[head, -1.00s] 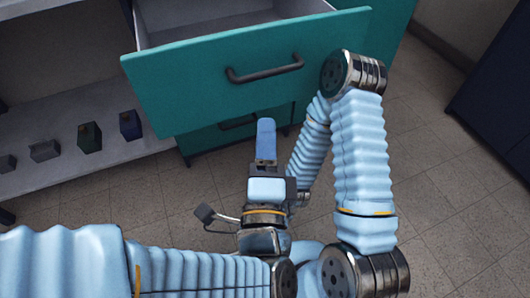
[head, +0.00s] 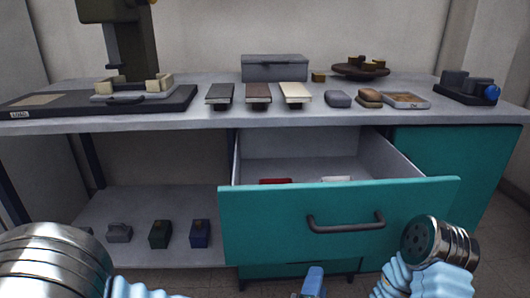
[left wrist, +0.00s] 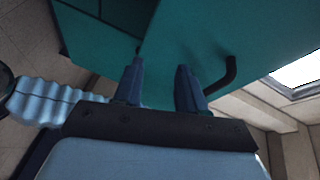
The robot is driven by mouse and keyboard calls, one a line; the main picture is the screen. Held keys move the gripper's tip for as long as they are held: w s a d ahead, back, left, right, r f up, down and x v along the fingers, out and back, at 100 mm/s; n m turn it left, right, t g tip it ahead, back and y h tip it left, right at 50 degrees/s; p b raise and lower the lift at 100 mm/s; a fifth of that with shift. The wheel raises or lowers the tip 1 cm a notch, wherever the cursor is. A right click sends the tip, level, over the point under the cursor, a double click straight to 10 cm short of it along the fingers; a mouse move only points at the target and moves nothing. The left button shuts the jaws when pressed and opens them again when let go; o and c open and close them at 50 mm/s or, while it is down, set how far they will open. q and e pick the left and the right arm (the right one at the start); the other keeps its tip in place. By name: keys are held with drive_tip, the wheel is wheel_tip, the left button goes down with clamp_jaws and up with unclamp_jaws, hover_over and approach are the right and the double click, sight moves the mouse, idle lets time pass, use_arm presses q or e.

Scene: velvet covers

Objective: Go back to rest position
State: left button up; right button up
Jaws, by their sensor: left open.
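My left gripper (head: 313,282) shows only as a blue fingertip at the bottom edge of the head view, low in front of the open drawer. In the left wrist view its two dark blue fingers (left wrist: 158,88) stand apart with nothing between them. The teal drawer front (head: 270,226) and its dark handle (head: 345,221) are above the gripper in the head view. The handle (left wrist: 231,72) also shows to the right of the fingers in the left wrist view, apart from them. My right gripper is in neither view.
The drawer is pulled out; a red item (head: 275,181) and a white item (head: 336,178) lie inside. The workbench top (head: 300,115) carries a press (head: 133,40), a grey box (head: 275,68) and several small pieces. Several blocks stand on the lower shelf (head: 100,215).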

use_arm(q)
drive_tip(key=w+a+f+n+g+y+p, duration=0.1)
drive_tip(key=w+a+f+n+g+p, duration=0.15)
drive_tip(key=w+a+f+n, duration=0.4)
drive_tip(key=w+a+f+n+g+y+p, duration=0.1)
drive_tip(key=a+f+n+g, duration=0.25)
drive_tip(key=f, duration=0.65)
drive_tip(key=s+a+f+n+g+p, duration=0.3)
drive_tip(key=s+a+f+n+g, duration=0.6)
drive_tip(key=s+a+f+n, duration=0.2)
wheel_tip(320, 180, down, 3)
drive_tip(key=shift+s+a+r+p, duration=0.15)
drive_tip(key=shift+s+a+p, duration=0.2)
drive_tip(key=shift+s+a, duration=0.3)
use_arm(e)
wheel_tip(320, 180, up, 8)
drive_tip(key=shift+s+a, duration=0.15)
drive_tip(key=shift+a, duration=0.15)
use_arm(q)
drive_tip(key=shift+w, duration=0.2)
drive_tip(key=shift+s, duration=0.1)
